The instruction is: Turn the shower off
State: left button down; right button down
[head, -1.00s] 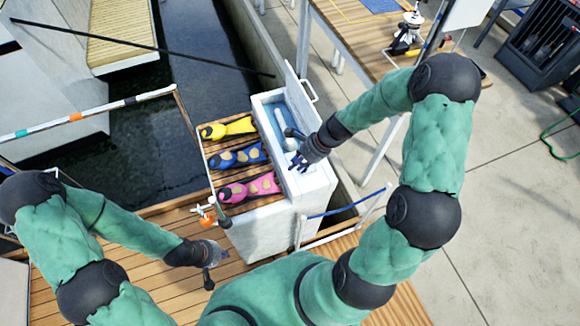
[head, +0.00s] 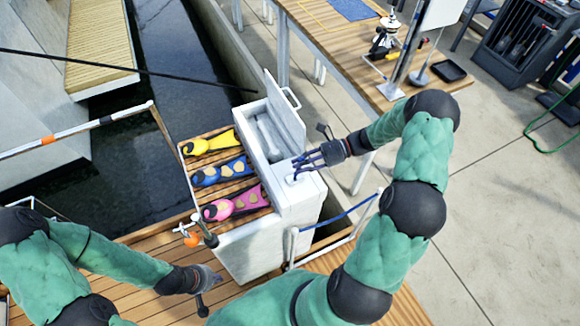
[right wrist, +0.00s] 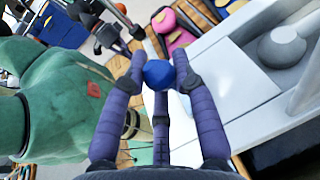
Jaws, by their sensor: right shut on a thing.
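A blue round knob (right wrist: 158,74) shows in the right wrist view, between the fingertips of my right gripper (right wrist: 157,80). The gripper is shut on it, above a flat white top (right wrist: 225,95). In the head view my right gripper (head: 302,166) reaches in from the right over the front part of the white locker (head: 262,238), and its fingers hide the knob. The locker's open bin (head: 266,133) lies just behind. A grey rounded piece (right wrist: 283,47), perhaps the shower head, shows in the right wrist view. My left gripper (head: 208,290) hangs empty over the deck; its finger opening is unclear.
Yellow (head: 208,144), blue (head: 222,173) and pink (head: 232,204) fins lie on the slatted seat beside the locker. The bin's lid (head: 288,102) stands raised. A rail (head: 335,220) runs at the front right. Water lies to the left, and a wooden table (head: 345,50) stands behind.

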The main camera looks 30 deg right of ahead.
jog(key=y, duration=0.1)
jog(key=d+f+y, duration=0.1)
jog(key=shift+s+d+f+m+y, duration=0.1)
jog(key=shift+s+f+m+y, duration=0.2)
jog(key=shift+y, duration=0.1)
jog(key=shift+b, duration=0.3)
jog(key=shift+t+y, duration=0.3)
jog(key=c, duration=1.1)
grip_release()
jog(key=shift+o, duration=0.2)
jog(key=shift+w, duration=0.2)
jog(key=shift+d+r, duration=0.1)
